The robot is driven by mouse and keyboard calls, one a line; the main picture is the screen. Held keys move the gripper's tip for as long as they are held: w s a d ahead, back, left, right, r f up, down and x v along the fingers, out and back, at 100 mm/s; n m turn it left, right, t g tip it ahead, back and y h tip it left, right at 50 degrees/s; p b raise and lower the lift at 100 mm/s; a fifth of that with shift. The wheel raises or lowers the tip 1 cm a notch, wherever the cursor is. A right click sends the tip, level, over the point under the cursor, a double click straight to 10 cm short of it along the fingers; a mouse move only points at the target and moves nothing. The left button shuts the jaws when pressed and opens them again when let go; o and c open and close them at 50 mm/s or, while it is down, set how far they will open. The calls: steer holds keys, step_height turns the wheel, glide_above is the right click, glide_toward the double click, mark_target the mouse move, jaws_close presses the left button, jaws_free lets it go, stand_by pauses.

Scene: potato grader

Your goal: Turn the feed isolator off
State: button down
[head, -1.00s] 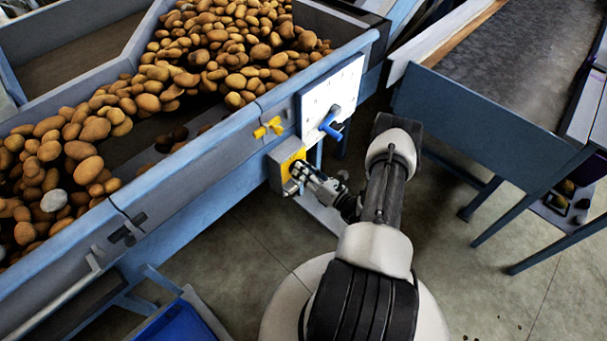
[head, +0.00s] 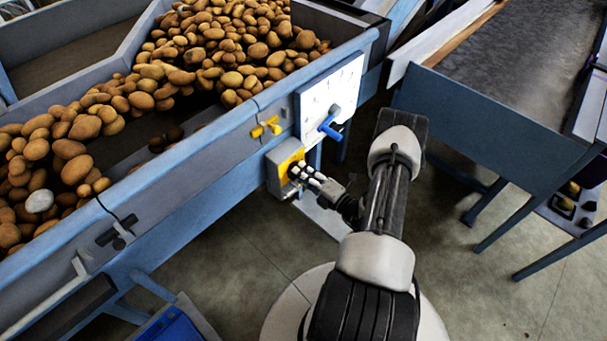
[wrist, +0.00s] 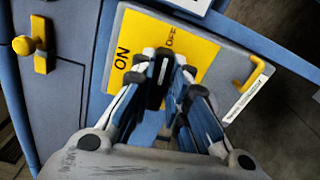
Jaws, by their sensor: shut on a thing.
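The feed isolator is a grey box (head: 274,178) with a yellow face on the side of the potato hopper. In the wrist view its yellow plate (wrist: 200,55) carries ON at the left and a smaller OFF near the top middle. My gripper (head: 297,172) is at the yellow face. In the wrist view my gripper (wrist: 163,72) is shut on the dark isolator handle (wrist: 157,88), just below the OFF label. The fingers hide much of the handle, so its exact angle is hard to tell.
A white panel with a blue lever (head: 329,126) is above the isolator, and a yellow tap-like handle (head: 267,128) is to its upper left. A yellow hasp (wrist: 250,75) is on the box's right part. Potatoes (head: 225,50) fill the hopper. A conveyor (head: 500,70) stands at right.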

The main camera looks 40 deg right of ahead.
steer(key=shift+f+m, duration=0.1)
steer(key=shift+m, duration=0.8)
steer(key=c, duration=1.6)
jaws_free()
steer(key=shift+o, duration=0.2)
steer(key=shift+s, duration=0.1)
steer(key=s, duration=1.2)
steer(key=shift+d, duration=0.45)
steer(key=shift+w, duration=0.15)
